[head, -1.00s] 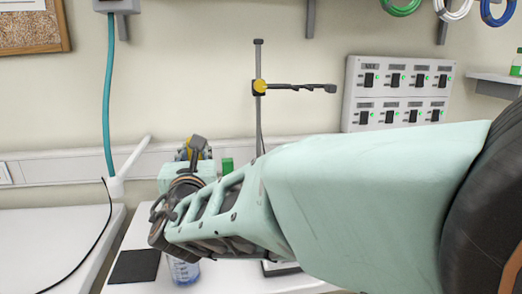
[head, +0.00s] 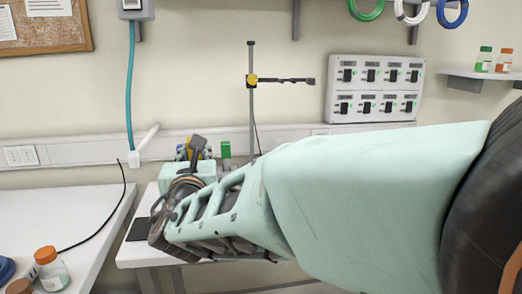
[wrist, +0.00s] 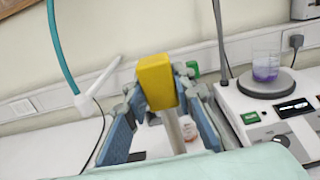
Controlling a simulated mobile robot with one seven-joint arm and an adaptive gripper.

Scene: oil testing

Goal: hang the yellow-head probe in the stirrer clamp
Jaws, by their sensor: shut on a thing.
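The yellow-head probe (wrist: 156,82) is between the fingers of my gripper (wrist: 160,108) in the wrist view, its yellow block up and its pale shaft pointing down. My gripper is shut on it. In the head view my gripper (head: 196,149) is mostly behind my own arm, with a bit of yellow showing. The stirrer clamp (head: 286,80) sticks out to the right from the upper part of a thin upright rod (head: 251,115). The probe is apart from the clamp, lower and to its left. The stirrer (wrist: 262,112) shows in the wrist view.
A beaker of purple liquid (wrist: 265,66) stands on the stirrer plate. A teal hose (head: 131,85) hangs at the left. An orange-capped bottle (head: 50,268) stands on the left bench (head: 100,215). A switch panel (head: 376,88) is on the wall.

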